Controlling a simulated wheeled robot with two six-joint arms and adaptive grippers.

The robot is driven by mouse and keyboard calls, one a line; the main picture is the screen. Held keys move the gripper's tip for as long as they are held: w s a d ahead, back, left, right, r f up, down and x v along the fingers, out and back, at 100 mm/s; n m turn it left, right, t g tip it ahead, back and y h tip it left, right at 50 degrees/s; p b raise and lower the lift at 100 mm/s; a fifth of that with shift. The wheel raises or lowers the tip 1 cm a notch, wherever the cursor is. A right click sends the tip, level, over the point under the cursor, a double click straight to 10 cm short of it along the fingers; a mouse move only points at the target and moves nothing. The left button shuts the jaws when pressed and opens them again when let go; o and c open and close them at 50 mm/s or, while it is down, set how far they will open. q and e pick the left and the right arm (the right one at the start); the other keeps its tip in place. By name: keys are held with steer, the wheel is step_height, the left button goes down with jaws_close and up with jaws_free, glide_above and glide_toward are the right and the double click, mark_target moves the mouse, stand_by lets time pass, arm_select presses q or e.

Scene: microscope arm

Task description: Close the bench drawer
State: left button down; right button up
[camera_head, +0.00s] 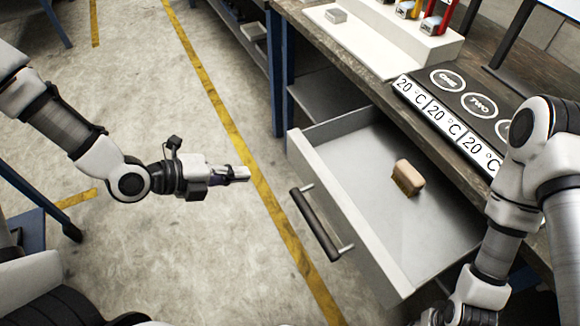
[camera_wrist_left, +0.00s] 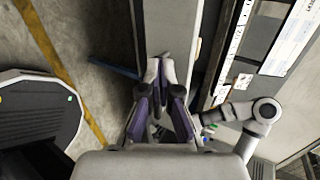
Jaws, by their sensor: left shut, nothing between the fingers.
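The bench drawer (camera_head: 357,229) is pulled out from the bench, its grey interior showing. Its front carries a dark bar handle (camera_head: 320,222) on two light posts. A small tan block with a brownish underside (camera_head: 408,177) lies inside the drawer. My left gripper (camera_head: 240,174) is shut and empty, to the left of the handle with a clear gap, its fingers pointing right toward the drawer front. Its closed fingers also show in the left wrist view (camera_wrist_left: 158,68). My right arm stands over the drawer's right side and hides part of it; its fingers are not visible.
The wooden bench top (camera_head: 357,80) runs above the drawer. It holds a dark panel with numbered circles and "20 °C" labels (camera_head: 455,115) and a white stand (camera_head: 400,35) with coloured tools. The concrete floor around my left gripper is clear, crossed by a yellow line (camera_head: 218,105).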

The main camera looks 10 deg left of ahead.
arm_select(q)
steer(key=b, duration=0.1)
glide_toward(301, 170)
step_height(301, 170, down, 3)
steer(key=d, duration=0.1)
steer(key=shift+n, duration=0.3)
steer(key=shift+w+d+f+p, duration=0.1)
steer(key=shift+w+d+p, duration=0.25)
steer(key=shift+w+d, duration=1.5)
steer(key=shift+a, duration=0.1)
steer(key=shift+w, duration=0.15)
